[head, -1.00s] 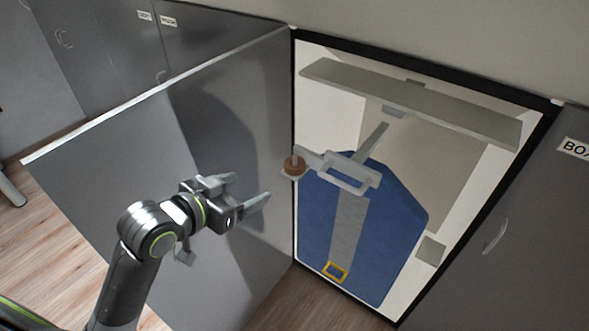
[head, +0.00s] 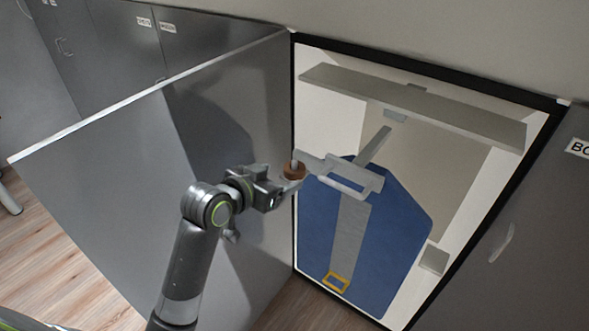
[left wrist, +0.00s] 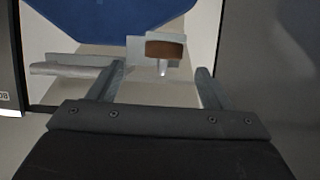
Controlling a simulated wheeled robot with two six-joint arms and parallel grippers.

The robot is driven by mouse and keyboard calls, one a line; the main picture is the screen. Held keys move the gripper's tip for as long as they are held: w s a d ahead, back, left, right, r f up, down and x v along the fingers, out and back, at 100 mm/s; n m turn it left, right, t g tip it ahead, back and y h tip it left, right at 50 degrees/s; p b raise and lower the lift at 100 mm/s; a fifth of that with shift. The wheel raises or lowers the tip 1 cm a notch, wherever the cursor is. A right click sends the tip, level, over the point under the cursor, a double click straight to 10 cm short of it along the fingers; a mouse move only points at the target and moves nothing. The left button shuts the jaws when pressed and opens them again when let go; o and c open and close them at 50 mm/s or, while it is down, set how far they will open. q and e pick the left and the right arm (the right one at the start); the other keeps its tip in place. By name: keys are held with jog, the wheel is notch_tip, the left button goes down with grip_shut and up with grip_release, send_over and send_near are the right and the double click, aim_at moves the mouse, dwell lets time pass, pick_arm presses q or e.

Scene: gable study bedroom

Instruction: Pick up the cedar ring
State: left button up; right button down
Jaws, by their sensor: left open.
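The cedar ring (head: 293,172) is a small brown ring on a pale peg at the left side of the open cabinet. It also shows in the left wrist view (left wrist: 165,50), ahead of and between the two fingers. My left gripper (head: 284,180) is open and reaches the ring from the left, with its fingertips close beside it. In the left wrist view my left gripper (left wrist: 160,72) has its fingers spread and nothing clamped between them. Whether a finger touches the ring cannot be told. My right gripper is not in view.
A grey cabinet door (head: 110,165) stands open on the left, behind my arm. Inside the cabinet are a long shelf (head: 410,100), a light bracket (head: 345,188), a blue panel (head: 395,235) and a yellow frame (head: 336,282). Another grey door (head: 520,225) is at right.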

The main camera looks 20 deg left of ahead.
aim_at(288, 174)
pick_arm(q)
jog(key=shift+a+f+p+x, duration=0.1)
jog(key=shift+p+x, duration=0.2)
jog(key=shift+x, duration=0.9)
jog(key=shift+a+f+p+x, duration=0.15)
jog(key=shift+p+x, duration=0.1)
jog(key=shift+x, duration=0.9)
jog(key=shift+r, duration=0.1)
jog(key=c, duration=1.1)
